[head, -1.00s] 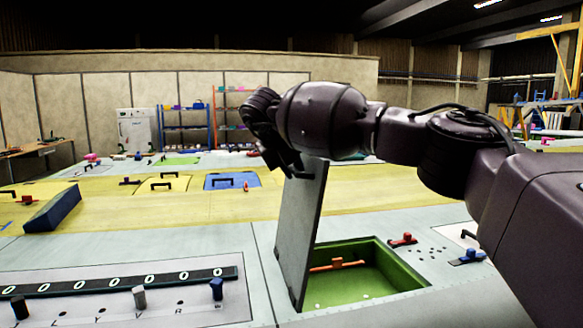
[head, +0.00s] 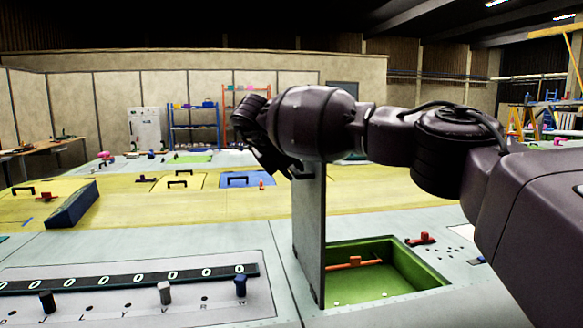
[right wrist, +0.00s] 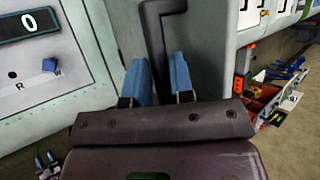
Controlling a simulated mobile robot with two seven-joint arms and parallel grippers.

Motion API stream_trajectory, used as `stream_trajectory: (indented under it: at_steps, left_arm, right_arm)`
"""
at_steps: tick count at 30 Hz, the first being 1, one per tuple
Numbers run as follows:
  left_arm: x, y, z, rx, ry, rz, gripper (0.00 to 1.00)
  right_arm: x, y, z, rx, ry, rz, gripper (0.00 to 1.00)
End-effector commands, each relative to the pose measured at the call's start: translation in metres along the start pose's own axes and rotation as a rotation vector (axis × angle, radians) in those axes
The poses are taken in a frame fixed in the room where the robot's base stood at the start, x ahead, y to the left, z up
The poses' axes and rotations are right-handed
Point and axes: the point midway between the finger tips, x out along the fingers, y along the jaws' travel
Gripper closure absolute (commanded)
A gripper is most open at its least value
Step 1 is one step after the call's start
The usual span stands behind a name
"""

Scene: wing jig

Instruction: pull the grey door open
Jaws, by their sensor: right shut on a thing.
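The grey door (head: 309,232) stands about upright at the left edge of a green-lined recess (head: 415,273), which is uncovered. My right gripper (head: 290,170) is at the door's top end. In the right wrist view, the two blue fingertips (right wrist: 159,80) are on either side of the door's black handle (right wrist: 155,40), shut on it. The door's grey face (right wrist: 208,40) shows behind the handle there. The grip is hidden in the head view. My left gripper is not in view.
A panel with a counter strip and knobs (head: 164,292) lies left of the door. An orange-red handle piece (head: 354,262) is inside the recess. A red clamp-like piece (head: 421,238) sits behind it. A dark blue block (head: 73,204) lies far left on the yellow area.

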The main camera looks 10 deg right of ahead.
Motion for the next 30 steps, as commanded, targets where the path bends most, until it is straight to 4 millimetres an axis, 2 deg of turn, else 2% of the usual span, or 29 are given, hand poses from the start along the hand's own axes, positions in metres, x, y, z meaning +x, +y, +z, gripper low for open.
stream_trajectory:
  at_steps: [1,9,10,13,26,30]
  left_arm:
    - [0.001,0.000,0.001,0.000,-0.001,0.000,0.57]
    - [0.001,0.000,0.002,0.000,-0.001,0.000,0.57]
    - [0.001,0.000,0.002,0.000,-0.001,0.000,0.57]
    - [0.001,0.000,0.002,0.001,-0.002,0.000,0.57]
    - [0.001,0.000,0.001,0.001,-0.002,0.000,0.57]
    - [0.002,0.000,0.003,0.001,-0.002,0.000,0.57]
  right_arm:
    - [0.011,0.007,-0.005,-0.007,0.022,0.000,1.00]
    - [0.012,0.006,-0.006,-0.006,0.023,-0.001,1.00]
    - [0.012,0.006,-0.006,-0.006,0.023,-0.001,0.73]
    - [0.011,0.005,-0.005,-0.006,0.021,-0.002,0.60]
    - [0.006,0.002,-0.003,-0.002,0.012,-0.001,0.60]
    - [-0.006,0.002,-0.002,-0.002,0.009,-0.001,0.60]
